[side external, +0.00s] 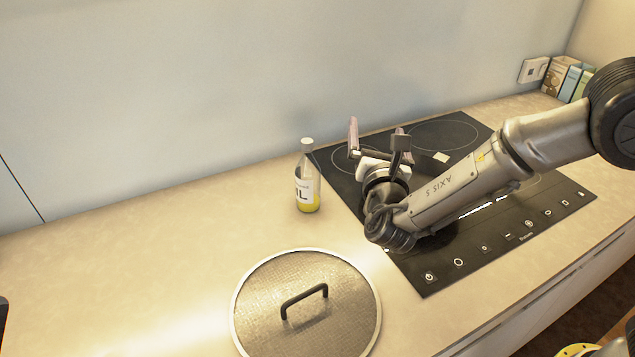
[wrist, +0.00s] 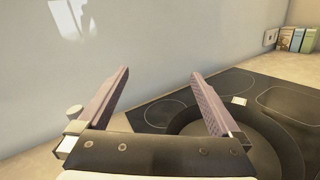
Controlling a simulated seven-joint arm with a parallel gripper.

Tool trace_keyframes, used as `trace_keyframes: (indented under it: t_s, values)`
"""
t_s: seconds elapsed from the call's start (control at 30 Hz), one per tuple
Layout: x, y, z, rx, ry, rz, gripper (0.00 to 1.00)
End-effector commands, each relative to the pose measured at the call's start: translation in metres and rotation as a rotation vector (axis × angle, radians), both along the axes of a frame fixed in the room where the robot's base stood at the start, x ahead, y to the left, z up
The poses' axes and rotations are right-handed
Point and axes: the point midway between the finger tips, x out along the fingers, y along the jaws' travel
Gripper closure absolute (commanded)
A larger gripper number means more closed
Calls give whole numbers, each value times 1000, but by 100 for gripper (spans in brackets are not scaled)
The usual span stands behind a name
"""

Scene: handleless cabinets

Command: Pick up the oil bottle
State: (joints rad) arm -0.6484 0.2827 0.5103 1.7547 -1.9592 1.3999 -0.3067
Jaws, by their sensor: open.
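The oil bottle (side external: 307,190) stands upright on the counter in the side view, left of the cooktop and near the back wall. It is clear with a white label, a pale cap and yellow oil at the bottom. My gripper (side external: 377,128) is open and empty above the cooktop, to the right of the bottle and apart from it. In the wrist view my gripper (wrist: 158,73) shows its two pinkish fingers spread, with wall between them. A small pale round top, apparently the bottle's cap (wrist: 74,110), shows beside the left finger; the rest is hidden.
A round lid (side external: 255,308) with a dark handle lies on the counter in front of the bottle. The black cooktop (side external: 335,160) is under my arm. A dark round pan-like shape (wrist: 288,150) shows in the wrist view. Small boxes (side external: 570,82) stand far right. Counter left of the bottle is clear.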

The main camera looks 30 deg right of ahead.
Motion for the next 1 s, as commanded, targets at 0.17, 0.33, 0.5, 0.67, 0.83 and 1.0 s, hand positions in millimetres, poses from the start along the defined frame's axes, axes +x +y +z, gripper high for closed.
trace_keyframes:
  t_s: [0.17, 0.33, 0.5, 0.67, 0.83, 1.0]
  values:
    - [-10, 96, -89, -157, 99, 221, 0]
    - [-28, 125, -125, -206, 149, 288, 0]
    - [-13, 124, -123, -202, 146, 290, 0]
    - [18, 116, -123, -200, 146, 288, 0]
    - [44, 111, -123, -201, 147, 289, 0]
    - [55, 109, -123, -201, 147, 290, 0]
